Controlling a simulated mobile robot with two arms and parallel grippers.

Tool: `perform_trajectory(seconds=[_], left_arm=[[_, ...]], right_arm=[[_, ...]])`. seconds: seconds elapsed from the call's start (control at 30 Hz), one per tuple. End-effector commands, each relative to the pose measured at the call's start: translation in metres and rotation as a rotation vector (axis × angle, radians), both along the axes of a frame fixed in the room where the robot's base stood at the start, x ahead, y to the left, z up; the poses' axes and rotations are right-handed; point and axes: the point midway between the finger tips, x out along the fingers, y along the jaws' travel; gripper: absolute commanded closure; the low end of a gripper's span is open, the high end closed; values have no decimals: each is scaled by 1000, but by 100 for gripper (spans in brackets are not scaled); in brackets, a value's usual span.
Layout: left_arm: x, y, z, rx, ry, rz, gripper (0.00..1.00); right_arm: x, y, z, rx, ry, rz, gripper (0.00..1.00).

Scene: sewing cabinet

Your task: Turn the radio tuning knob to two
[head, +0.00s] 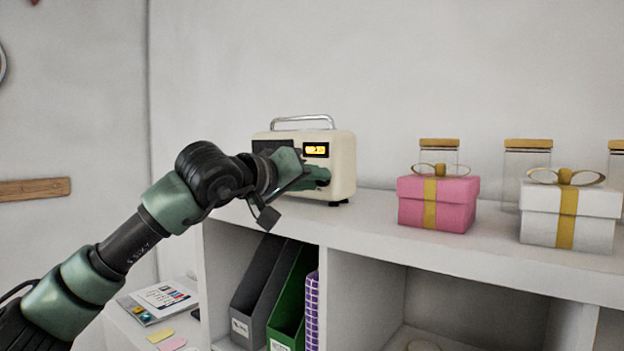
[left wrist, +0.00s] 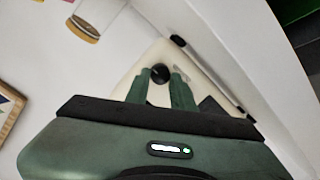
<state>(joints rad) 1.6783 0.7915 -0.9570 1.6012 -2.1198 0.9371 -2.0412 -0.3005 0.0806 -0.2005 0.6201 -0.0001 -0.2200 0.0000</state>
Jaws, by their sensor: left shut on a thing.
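The cream radio (head: 343,165) stands on the white shelf top, with a silver handle and a small lit amber display (head: 316,150). It also shows in the left wrist view (left wrist: 150,58). My left gripper (head: 318,178) reaches in from the left to the radio's front, below the display. In the left wrist view the black round tuning knob (left wrist: 160,73) sits between the two green fingertips (left wrist: 159,80), which are shut on it. The knob is hidden behind the gripper in the head view. The knob's setting cannot be read. My right gripper is not in view.
A pink gift box (head: 416,205) and a white gift box (head: 540,215) stand right of the radio, with glass jars (head: 527,165) behind. Grey and green file holders (head: 262,285) stand in the cubby below. The shelf between radio and pink box is clear.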

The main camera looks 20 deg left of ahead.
Motion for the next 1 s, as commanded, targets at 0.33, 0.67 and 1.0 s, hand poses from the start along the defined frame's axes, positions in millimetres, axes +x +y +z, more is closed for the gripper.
perform_trajectory(seconds=[0.33,0.67,1.0], left_arm=[[1,-1,-4,6,6,0,100],[0,0,-2,5,4,0,54],[0,0,-1,-5,4,0,54]], right_arm=[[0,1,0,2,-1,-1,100],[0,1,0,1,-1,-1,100],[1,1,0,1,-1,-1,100]])
